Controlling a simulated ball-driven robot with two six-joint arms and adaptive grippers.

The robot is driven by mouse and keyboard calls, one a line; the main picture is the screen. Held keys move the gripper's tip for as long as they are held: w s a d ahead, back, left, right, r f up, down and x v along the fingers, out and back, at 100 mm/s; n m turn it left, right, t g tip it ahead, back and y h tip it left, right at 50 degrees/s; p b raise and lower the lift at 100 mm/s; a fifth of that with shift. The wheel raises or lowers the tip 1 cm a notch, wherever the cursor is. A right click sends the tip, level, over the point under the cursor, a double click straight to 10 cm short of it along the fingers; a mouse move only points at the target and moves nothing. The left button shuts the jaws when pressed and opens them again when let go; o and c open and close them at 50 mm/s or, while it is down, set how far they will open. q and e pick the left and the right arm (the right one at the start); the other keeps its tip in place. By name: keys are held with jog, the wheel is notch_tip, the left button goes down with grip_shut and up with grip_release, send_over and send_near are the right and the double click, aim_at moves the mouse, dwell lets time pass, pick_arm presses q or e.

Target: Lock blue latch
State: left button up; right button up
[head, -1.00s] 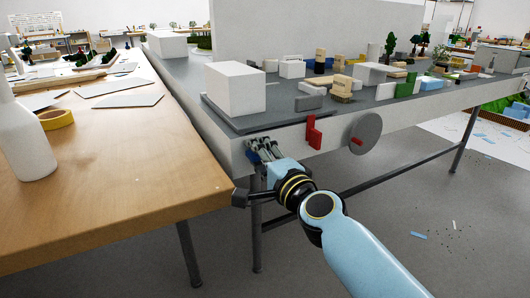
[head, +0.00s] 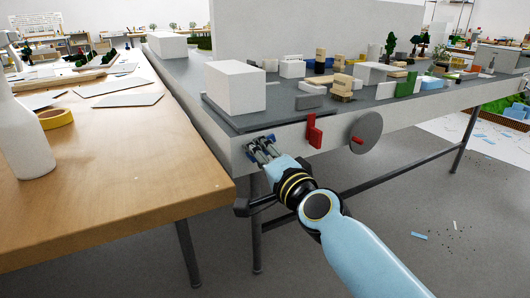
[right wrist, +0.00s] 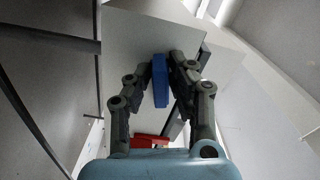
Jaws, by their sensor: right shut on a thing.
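The blue latch (right wrist: 160,80) shows in the right wrist view as an upright blue bar at the edge of the pale table side. My right gripper (right wrist: 162,66) is shut on it, with one finger on each side. In the head view my right gripper (head: 262,150) is at the front left corner of the grey-topped model table (head: 190,75), against its white side. The latch is mostly hidden by the fingers there. My left gripper is not in view.
A red latch (head: 313,131) and a grey disc (head: 366,133) with a red handle are on the same table side, right of my gripper. A wooden table (head: 125,175) with a white bottle (head: 22,140) and yellow tape (head: 56,119) stands close on the left.

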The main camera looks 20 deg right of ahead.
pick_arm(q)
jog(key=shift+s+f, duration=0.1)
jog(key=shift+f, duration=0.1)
pick_arm(e)
jog(key=shift+n, duration=0.8)
jog(key=shift+f, duration=0.1)
pick_arm(q)
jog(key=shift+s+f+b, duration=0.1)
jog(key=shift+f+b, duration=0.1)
jog(key=shift+b, duration=0.2)
pick_arm(e)
jog(key=shift+n, duration=1.4)
jog(key=shift+f+n+b, duration=0.1)
jog(key=shift+n+b, duration=0.4)
jog(key=shift+n, duration=0.2)
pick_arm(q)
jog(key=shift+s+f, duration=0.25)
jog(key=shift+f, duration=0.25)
pick_arm(e)
jog(key=shift+n, duration=0.3)
